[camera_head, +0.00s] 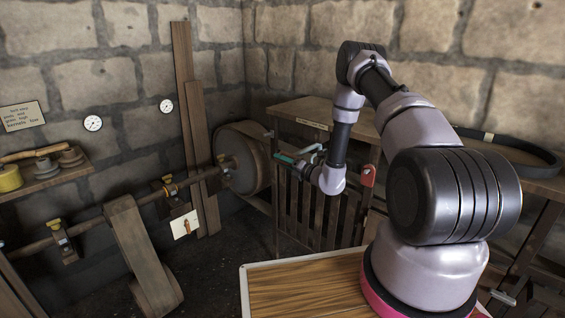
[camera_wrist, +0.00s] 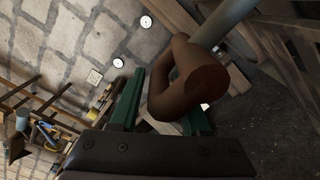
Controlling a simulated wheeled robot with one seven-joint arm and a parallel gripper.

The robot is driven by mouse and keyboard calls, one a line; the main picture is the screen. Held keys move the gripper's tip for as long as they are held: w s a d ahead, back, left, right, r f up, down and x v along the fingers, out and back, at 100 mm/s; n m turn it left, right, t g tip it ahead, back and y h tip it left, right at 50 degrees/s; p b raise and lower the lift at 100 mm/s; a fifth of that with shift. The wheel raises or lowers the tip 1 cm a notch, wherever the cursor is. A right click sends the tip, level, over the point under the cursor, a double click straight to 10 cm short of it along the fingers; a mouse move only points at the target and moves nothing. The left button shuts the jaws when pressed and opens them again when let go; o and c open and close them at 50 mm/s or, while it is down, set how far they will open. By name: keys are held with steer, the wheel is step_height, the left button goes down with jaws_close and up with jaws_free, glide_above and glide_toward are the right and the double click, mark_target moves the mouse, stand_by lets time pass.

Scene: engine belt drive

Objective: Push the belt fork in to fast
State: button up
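My gripper (camera_head: 284,158) reaches left in the head view, in front of the large wooden pulley (camera_head: 245,160). In the wrist view its two green fingers (camera_wrist: 161,112) stand apart. A brown, loop-shaped handle (camera_wrist: 205,82) on a grey rod (camera_wrist: 232,18) reaches down between and in front of the fingers, hiding part of the right one. It seems to be the belt fork's grip. A narrow gap shows beside the left finger; contact on the right is hidden. I cannot make out the fork or its fast and loose positions in the head view.
A slatted wooden gate (camera_head: 318,215) with a red piece (camera_head: 368,176) stands below my arm. A line shaft with a flat belt (camera_head: 138,240) runs along the left wall. A shelf (camera_head: 50,178) with pots is at far left. A wooden bench top (camera_head: 300,290) is in front.

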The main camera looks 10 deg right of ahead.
jaws_close()
steer(key=shift+r, duration=0.1)
